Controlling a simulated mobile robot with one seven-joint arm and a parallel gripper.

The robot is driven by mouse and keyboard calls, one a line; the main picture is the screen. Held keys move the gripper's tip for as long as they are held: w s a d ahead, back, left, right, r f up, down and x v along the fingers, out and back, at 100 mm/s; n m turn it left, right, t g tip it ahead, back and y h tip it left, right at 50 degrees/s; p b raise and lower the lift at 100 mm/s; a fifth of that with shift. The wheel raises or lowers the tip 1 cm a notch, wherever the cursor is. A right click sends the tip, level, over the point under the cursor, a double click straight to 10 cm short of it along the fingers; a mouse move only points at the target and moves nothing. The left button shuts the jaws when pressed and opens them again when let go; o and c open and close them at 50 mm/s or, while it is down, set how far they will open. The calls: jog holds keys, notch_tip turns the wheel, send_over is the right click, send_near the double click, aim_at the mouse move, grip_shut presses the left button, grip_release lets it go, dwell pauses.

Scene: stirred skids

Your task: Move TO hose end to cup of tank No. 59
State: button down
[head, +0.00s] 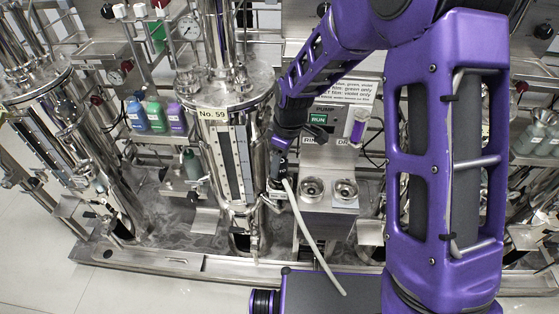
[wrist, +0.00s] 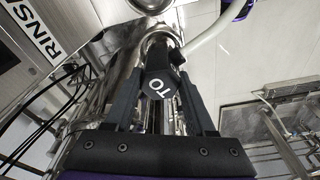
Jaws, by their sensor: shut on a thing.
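My gripper (head: 281,160) is shut on the TO hose end (wrist: 158,86), a dark block with a white "TO" mark, held between the two black fingers in the wrist view. A pale hose (head: 312,235) runs from it down to the right in the head view. Tank No. 59 (head: 213,113) is a steel cylinder just left of my gripper. In the wrist view, a round steel cup-like rim (wrist: 160,32) shows right beyond the hose end. I cannot tell whether the hose end is in it, or whether it is the tank's cup.
Two steel cups (head: 312,186) (head: 345,189) sit on a stand right of my gripper, below the pump panel (head: 330,120). Blue, green and violet bottles (head: 155,115) stand on a shelf left of the tank. Another steel tank (head: 60,130) is at the far left.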

jog(key=shift+f, duration=0.5)
jog(key=shift+f, duration=0.2)
jog(key=shift+f, duration=0.3)
jog(key=shift+c, duration=0.8)
grip_release()
jog(key=d+r+p, duration=0.2)
jog(key=r+p, duration=0.3)
jog(key=r, duration=1)
jog(key=s+d+r+p, duration=0.1)
jog(key=r+p, duration=0.5)
jog(key=r, duration=0.9)
jog(key=shift+s+d, duration=0.2)
jog(key=shift+d, duration=0.2)
jog(key=shift+w, duration=0.1)
